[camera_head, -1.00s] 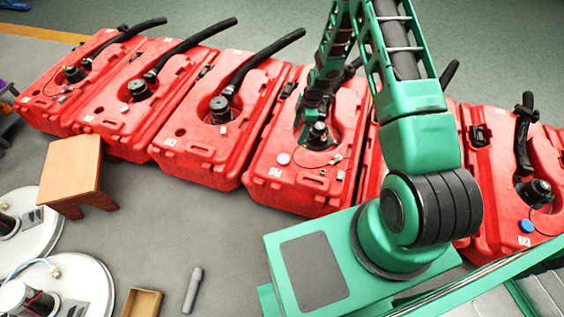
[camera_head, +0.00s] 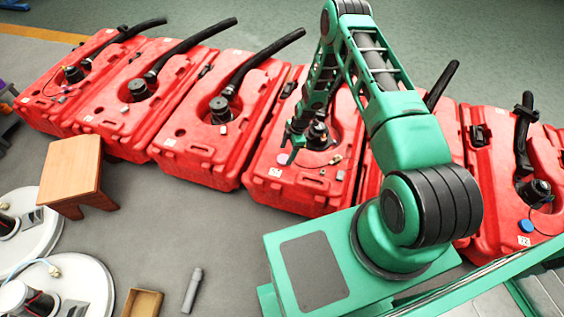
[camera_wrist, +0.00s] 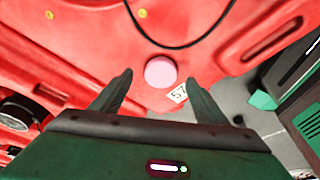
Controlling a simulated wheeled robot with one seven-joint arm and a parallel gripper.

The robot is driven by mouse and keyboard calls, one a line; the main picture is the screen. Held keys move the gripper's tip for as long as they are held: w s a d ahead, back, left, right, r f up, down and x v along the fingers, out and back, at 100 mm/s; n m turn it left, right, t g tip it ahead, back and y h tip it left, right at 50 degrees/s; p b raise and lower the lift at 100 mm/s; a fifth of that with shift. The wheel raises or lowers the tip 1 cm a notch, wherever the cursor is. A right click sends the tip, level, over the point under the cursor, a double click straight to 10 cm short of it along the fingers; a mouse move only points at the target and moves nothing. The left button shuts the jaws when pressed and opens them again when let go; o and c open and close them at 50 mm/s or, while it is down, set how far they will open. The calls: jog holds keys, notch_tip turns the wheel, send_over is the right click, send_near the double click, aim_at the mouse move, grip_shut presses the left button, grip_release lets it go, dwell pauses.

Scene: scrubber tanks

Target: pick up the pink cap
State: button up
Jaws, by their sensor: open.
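The pink cap (camera_wrist: 160,71) is a round pale pink disc on top of a red tank (camera_wrist: 85,30), close to a small white label marked 57. In the wrist view it lies between and a little beyond the two fingertips of my gripper (camera_wrist: 158,78), which is open and empty. In the head view the pink cap (camera_head: 283,158) shows on the near part of the red tank in the middle of the row. My gripper (camera_head: 291,146) hangs just above it there. I cannot tell the exact height between them.
More red tanks (camera_head: 207,132) with black hoses stand in a row on both sides. A black cable (camera_wrist: 180,46) curves past the cap.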

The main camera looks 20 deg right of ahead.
aim_at(283, 158)
jog(key=shift+x, duration=1.7)
jog(key=shift+a, duration=0.15)
jog(key=shift+r, duration=0.1)
jog(key=c, duration=1.3)
jog(key=shift+c, duration=0.2)
jog(key=shift+w, duration=0.1)
jog(key=shift+r, duration=0.6)
jog(key=r, duration=0.3)
jog(key=shift+s+a+r, duration=0.2)
jog(key=shift+s+a, duration=0.05)
jog(key=shift+a, duration=0.1)
jog(key=s+a+r, duration=0.6)
jog(key=a, duration=0.3)
jog(key=shift+r, duration=0.35)
